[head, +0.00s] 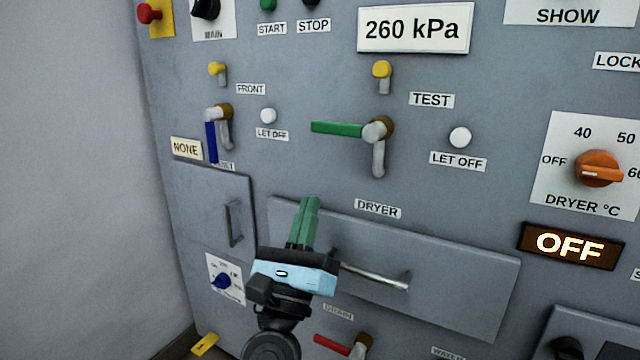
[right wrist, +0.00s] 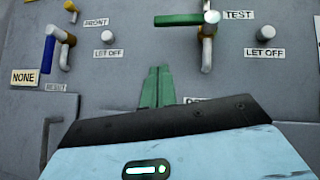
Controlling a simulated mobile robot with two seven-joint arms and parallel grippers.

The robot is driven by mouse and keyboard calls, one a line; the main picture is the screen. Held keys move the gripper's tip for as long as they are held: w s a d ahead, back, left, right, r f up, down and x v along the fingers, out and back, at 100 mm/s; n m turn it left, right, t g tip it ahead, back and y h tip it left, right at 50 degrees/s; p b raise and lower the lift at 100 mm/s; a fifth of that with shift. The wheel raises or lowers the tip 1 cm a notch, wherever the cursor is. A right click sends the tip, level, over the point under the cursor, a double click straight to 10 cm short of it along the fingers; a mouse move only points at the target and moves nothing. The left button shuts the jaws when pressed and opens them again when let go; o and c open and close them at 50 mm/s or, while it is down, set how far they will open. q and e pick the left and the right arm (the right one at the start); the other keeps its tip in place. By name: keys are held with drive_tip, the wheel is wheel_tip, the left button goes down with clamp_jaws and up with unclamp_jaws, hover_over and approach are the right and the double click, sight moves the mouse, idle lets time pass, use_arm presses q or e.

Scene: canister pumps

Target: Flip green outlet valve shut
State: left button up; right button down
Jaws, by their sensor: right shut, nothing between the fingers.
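The green outlet valve handle (head: 337,128) sticks out level to the left from its brass and grey valve body (head: 377,132), above the DRYER label. The green handle also shows at the top of the right wrist view (right wrist: 178,19). My right gripper (head: 311,200) has green fingers, pressed together with nothing between them. It is below and a little left of the green handle, apart from it, in front of the drawer panel. In the right wrist view its fingers (right wrist: 157,70) point up toward the handle's left part. My left gripper is not in view.
A blue valve handle (head: 211,142) hangs down at the left. White LET OFF buttons (head: 460,137) flank the green valve. A drawer (head: 450,280) with a metal bar handle (head: 375,277) is behind my gripper. A red valve handle (head: 331,344) is below. The OFF display (head: 569,246) is at right.

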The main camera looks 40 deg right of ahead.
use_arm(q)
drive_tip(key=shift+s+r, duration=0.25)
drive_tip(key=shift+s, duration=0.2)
use_arm(e)
drive_tip(key=v, duration=0.4)
drive_tip(key=shift+w+a+f, duration=0.15)
drive_tip(key=shift+w+a, duration=0.1)
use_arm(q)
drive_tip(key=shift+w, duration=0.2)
